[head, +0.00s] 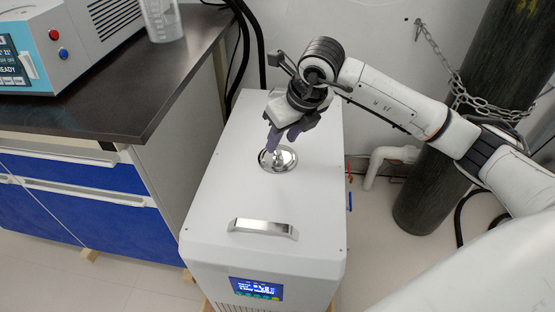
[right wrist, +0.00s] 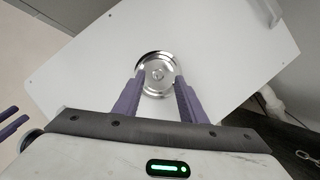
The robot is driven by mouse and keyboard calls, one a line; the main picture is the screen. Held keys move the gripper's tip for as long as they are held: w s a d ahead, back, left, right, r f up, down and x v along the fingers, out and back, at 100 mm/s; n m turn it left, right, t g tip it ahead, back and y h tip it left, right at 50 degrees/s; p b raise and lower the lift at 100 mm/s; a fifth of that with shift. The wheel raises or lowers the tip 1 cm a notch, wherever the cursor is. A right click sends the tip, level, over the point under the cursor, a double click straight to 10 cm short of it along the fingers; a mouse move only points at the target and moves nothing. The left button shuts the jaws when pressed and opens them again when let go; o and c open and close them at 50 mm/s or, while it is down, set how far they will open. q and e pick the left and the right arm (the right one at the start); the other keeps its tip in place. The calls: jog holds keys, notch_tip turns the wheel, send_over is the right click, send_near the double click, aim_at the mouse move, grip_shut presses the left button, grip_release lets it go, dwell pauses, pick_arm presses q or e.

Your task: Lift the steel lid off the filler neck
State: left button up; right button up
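The round steel lid (head: 280,161) sits in the top of the white chiller box, on the filler neck, with a shiny rim around it. My right gripper (head: 276,146) points down over the lid from behind. In the right wrist view the lid (right wrist: 157,76) shows between the spread purple fingertips of my right gripper (right wrist: 160,78), one at each side. No grip on it shows; whether the tips touch it I cannot tell. The filler neck under the lid is hidden.
The white box (head: 215,200) has a metal handle (head: 262,228) and a lit display (head: 256,289) at its front. A dark-topped bench (head: 130,95) with a beaker (head: 160,20) stands at the left. A chained gas cylinder (head: 425,195) stands at the right. The box top around the lid is clear.

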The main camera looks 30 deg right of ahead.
aim_at(278, 151)
jog(key=x, duration=0.2)
jog(key=b+x, duration=0.1)
jog(key=x, duration=0.1)
jog(key=shift+s+f, duration=0.2)
grip_shut()
jog(key=shift+r, duration=0.1)
